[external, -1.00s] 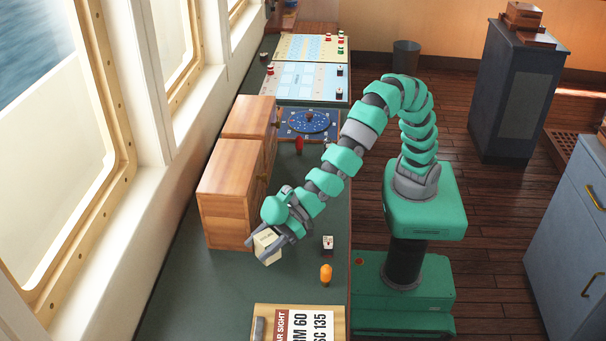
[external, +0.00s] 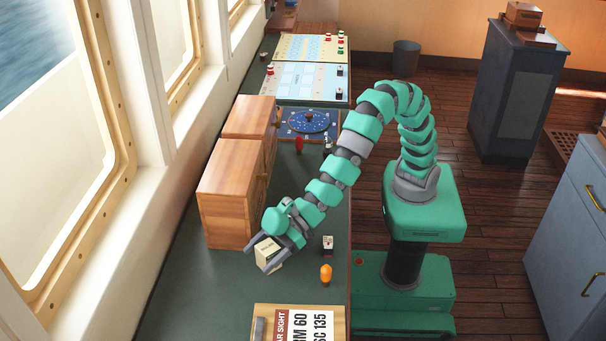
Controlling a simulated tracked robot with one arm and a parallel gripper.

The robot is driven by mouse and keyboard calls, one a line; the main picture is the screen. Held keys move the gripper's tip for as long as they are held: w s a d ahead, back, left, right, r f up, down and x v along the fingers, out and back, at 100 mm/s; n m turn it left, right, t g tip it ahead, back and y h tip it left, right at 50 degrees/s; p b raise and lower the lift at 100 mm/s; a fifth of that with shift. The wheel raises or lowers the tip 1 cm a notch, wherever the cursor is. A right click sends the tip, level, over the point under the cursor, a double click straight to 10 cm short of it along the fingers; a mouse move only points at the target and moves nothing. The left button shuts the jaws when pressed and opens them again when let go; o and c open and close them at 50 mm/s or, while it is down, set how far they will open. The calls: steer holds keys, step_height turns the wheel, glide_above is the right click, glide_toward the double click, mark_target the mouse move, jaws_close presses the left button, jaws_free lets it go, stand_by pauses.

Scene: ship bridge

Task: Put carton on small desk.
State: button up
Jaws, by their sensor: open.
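The carton (external: 268,253) is a small cream box with dark print on the long green-topped counter (external: 190,300), in front of the near wooden cabinet. My gripper (external: 263,256) is open around it, with one grey finger to its left and the other to its right. Whether a finger touches the carton is too small to tell. Its underside is hidden. A dark stand with a flat top (external: 535,42) is at the upper right; I cannot tell whether it is the small desk.
Wooden cabinets (external: 232,178) stand close behind my gripper. A blue drawer cabinet (external: 570,240) stands at right. Floor between is clear.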

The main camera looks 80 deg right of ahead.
steer(key=shift+s+d+r, duration=0.2)
steer(key=shift+s+r, duration=0.05)
steer(key=shift+r, duration=0.1)
steer(key=shift+o, duration=0.4)
steer(key=p+v, duration=0.1)
steer(key=v, duration=1)
steer(key=shift+p, duration=0.3)
